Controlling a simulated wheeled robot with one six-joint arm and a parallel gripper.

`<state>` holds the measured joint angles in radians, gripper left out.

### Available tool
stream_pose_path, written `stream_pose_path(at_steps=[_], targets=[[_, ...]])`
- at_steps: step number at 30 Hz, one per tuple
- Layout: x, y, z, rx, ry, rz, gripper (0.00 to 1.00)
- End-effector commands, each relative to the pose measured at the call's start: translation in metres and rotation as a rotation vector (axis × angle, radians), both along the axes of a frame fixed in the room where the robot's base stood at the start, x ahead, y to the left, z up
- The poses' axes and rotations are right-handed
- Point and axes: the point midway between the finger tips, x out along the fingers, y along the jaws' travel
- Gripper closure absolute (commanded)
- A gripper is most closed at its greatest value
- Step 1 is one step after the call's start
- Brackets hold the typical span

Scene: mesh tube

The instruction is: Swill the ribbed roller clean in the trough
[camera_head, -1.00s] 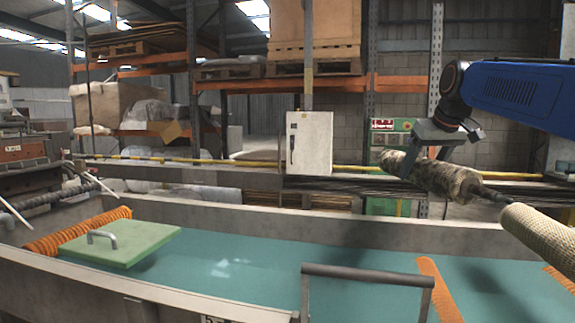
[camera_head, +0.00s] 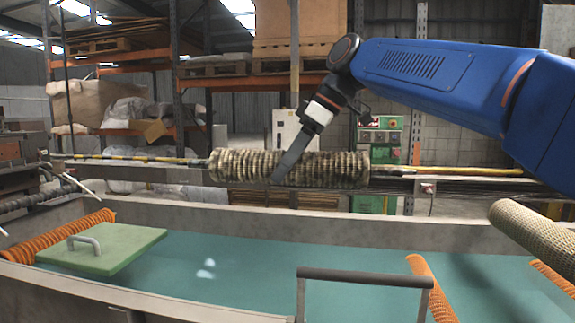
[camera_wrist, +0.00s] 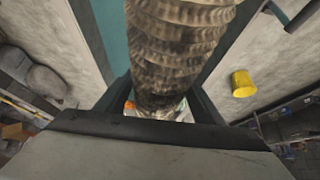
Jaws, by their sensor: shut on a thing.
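The ribbed roller (camera_head: 335,168) is a long, dirty cylinder with dark brown and pale rings. My gripper (camera_head: 285,172) is shut around its middle and holds it level, above the height of the trough's far wall. In the wrist view the roller (camera_wrist: 175,45) runs up between the gripper's fingers (camera_wrist: 160,100), its ribs smeared with brown grime. The trough (camera_head: 300,212) is long and pale-walled, with teal water (camera_head: 235,265) in it. The roller is clear of the water. The gripper's far finger is hidden behind the roller in the head view.
A green lid with a handle (camera_head: 105,250) lies at the trough's left beside an orange ribbed hose (camera_head: 75,235). Orange strips (camera_head: 432,285) lie at right. A grey handle frame (camera_head: 365,276) rises at the front. A beige mesh tube (camera_head: 535,230) juts in at right. A yellow bucket (camera_wrist: 242,84) shows in the wrist view.

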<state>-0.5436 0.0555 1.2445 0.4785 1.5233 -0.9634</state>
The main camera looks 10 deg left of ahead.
Motion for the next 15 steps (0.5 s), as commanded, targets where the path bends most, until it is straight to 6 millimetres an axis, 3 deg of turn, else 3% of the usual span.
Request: stream_pose_path(at_steps=[5,15], targets=[[-0.003,0.002,-0.004,0.002,-0.001,0.012,0.86],[-0.002,0.002,-0.032,0.001,0.0,0.009,0.86]])
